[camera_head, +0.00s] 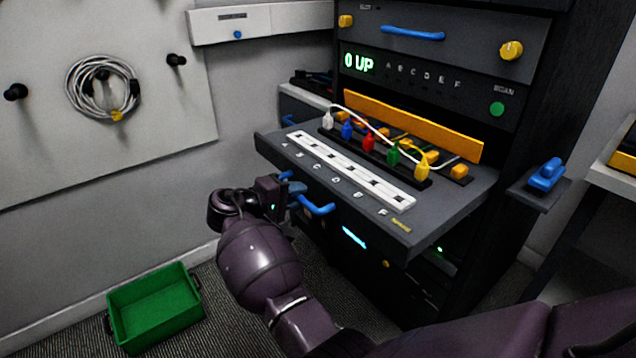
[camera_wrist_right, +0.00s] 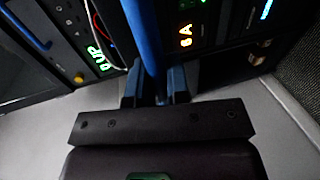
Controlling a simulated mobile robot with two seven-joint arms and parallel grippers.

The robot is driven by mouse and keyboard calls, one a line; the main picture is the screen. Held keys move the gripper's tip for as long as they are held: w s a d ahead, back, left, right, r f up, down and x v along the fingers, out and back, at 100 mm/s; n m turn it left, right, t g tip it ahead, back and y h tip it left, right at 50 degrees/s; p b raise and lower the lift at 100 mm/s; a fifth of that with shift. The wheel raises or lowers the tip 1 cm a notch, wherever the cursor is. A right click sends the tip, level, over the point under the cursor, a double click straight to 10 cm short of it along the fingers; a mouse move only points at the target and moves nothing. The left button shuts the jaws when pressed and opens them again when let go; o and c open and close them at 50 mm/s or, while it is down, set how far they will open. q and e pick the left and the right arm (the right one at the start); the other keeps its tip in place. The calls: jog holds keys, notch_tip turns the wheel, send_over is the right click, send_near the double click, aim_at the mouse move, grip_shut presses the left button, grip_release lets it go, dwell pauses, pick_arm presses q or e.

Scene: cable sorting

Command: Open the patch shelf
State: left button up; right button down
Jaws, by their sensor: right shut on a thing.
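The patch shelf (camera_head: 450,196) is a dark grey tray standing out from the black rack in the head view. It carries a white strip (camera_head: 350,172) of sockets lettered A to F and a row of coloured plugs behind it. A blue handle (camera_head: 317,206) sits at the shelf's front, below its edge. My right gripper (camera_head: 291,186) is shut on the left part of this handle. In the right wrist view, the blue handle bar (camera_wrist_right: 148,40) runs between the fingers (camera_wrist_right: 157,88). The fingers hide part of the handle. My left gripper is out of view.
A green bin (camera_head: 155,305) stands on the floor at the lower left. A coiled cable (camera_head: 102,88) hangs on the wall panel. Above the shelf are a green display (camera_head: 358,64) and another blue handle (camera_head: 412,33). A small side ledge (camera_head: 540,188) holds a blue object.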

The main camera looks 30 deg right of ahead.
jog(key=shift+s+a+f, duration=0.1)
jog(key=shift+s+a, duration=0.05)
jog(key=shift+a, duration=1.55)
jog(key=c, duration=1.1)
grip_release()
jog(key=p+v, duration=0.1)
jog(key=v, duration=0.9)
jog(key=shift+a, duration=0.4)
jog(key=shift+s, duration=0.1)
